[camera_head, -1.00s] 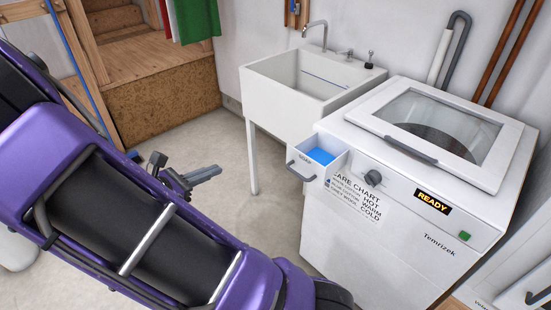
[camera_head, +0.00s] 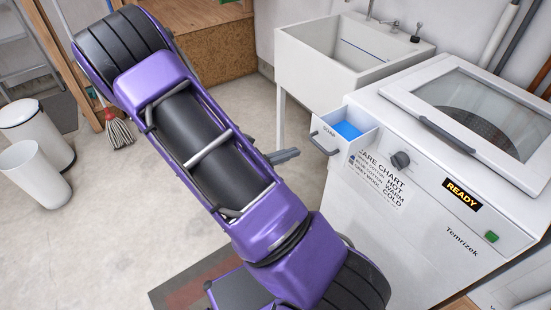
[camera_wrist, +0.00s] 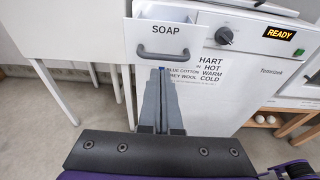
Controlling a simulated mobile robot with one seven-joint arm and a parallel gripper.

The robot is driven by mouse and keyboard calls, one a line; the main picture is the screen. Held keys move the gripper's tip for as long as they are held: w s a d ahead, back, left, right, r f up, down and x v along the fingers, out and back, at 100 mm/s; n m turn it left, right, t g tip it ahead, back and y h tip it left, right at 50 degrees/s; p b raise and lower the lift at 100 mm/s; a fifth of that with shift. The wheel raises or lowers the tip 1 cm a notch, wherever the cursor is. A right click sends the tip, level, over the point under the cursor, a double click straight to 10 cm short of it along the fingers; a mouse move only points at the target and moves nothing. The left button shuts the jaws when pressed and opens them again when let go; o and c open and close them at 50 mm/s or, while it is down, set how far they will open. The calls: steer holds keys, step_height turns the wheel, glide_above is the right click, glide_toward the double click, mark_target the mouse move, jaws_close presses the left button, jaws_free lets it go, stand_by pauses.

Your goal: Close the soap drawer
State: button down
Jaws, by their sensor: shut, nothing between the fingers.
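The soap drawer (camera_head: 326,138) is pulled out of the upper left front of the white washing machine (camera_head: 390,237), with blue inside it. In the wrist view the drawer front (camera_wrist: 193,38) carries the word SOAP and a grey bar handle. My gripper (camera_head: 298,153) is shut and empty, just left of the drawer front in the head view. In the wrist view the shut fingers (camera_wrist: 161,72) point at the drawer front, their tips appearing just below the handle. I cannot tell whether they touch it. My purple arm hides part of the floor.
A white sink (camera_head: 340,62) on legs stands behind and left of the machine. White bins (camera_head: 38,172) and a mop (camera_head: 118,130) stand at the left. A dark mat (camera_head: 190,285) lies on the floor below my arm. The floor at the left is mostly clear.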

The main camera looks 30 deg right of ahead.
steer(key=x, duration=0.6)
